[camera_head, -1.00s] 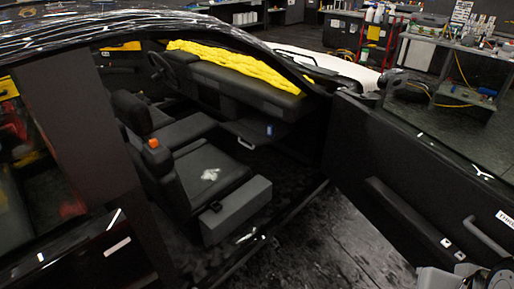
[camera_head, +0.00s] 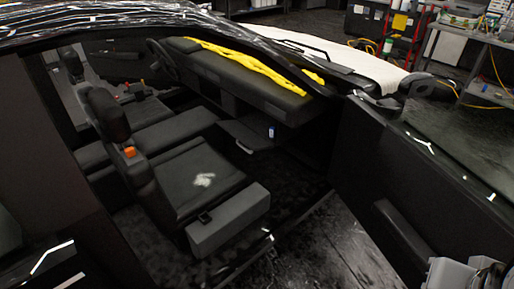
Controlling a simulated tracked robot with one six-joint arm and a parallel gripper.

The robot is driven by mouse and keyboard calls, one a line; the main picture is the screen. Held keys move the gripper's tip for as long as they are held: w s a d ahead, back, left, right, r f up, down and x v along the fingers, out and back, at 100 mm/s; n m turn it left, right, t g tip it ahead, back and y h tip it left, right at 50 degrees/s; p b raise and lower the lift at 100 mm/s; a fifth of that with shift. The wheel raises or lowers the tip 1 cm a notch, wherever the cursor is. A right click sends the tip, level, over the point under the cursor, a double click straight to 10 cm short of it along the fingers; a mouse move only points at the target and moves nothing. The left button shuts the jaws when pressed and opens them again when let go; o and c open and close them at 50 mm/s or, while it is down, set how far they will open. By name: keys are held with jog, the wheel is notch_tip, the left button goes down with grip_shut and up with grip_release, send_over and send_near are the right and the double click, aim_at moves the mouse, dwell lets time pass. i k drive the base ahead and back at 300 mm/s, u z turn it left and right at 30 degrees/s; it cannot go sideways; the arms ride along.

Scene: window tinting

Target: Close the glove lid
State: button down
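The glove lid (camera_head: 245,136) is a dark flat panel folded down open below the passenger side of the black dashboard (camera_head: 245,84). It juts out toward the seat, with a pale mark, perhaps a handle, near its front edge. A small blue and white item (camera_head: 271,131) shows at the right of the lid, by the glove box opening. The inside of the box is too dark to make out. My gripper is not in view. Only a grey and dark part of my arm shows at the bottom right corner, far from the lid.
The car door (camera_head: 390,190) stands open on the right, leaving a gap over the sill. The passenger seat (camera_head: 195,178), with a white patch, and a grey box (camera_head: 228,218) stand left of the gap. A yellow cloth (camera_head: 245,62) lies along the dashboard top.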

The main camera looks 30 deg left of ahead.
aim_at(253, 140)
jog(key=i, duration=1.4)
jog(key=u, duration=2.9)
